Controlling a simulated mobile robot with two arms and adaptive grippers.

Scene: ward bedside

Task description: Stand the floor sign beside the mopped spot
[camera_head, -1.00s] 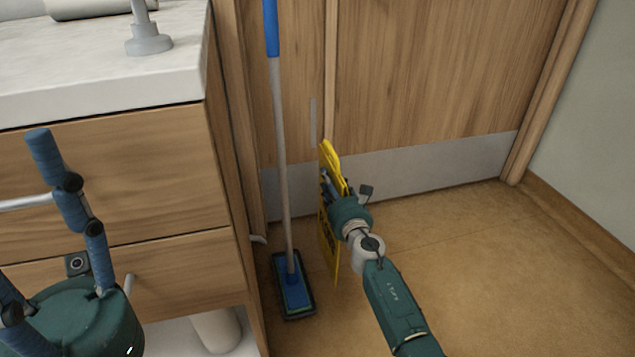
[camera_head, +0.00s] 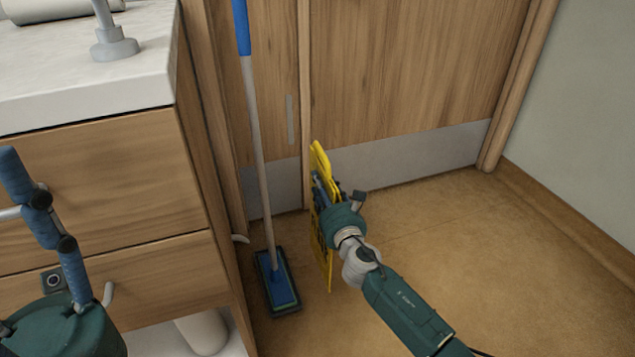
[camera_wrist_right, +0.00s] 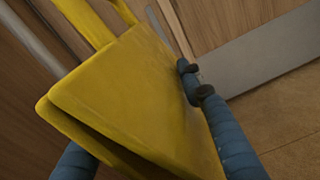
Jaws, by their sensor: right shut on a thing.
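The yellow floor sign (camera_head: 321,158) is upright and looks folded flat, seen nearly edge-on in the head view. My right gripper (camera_head: 322,192) is shut on it, partly hidden behind my wrist. In the right wrist view the sign's yellow panels (camera_wrist_right: 135,95) fill the middle, with a blue finger on each side. I cannot tell whether the sign's lower end touches the floor. My left gripper (camera_head: 40,200) is at the left edge, in front of the drawers, its fingers pointing up and its tips not clearly shown. No mopped spot can be made out on the floor.
A mop (camera_head: 277,285) with a blue head and handle stands upright just left of the sign. A wooden drawer cabinet (camera_head: 100,180) with a pale top fills the left. A wooden door (camera_head: 400,70) with a grey kick plate is behind. The brown floor (camera_head: 520,270) to the right is clear.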

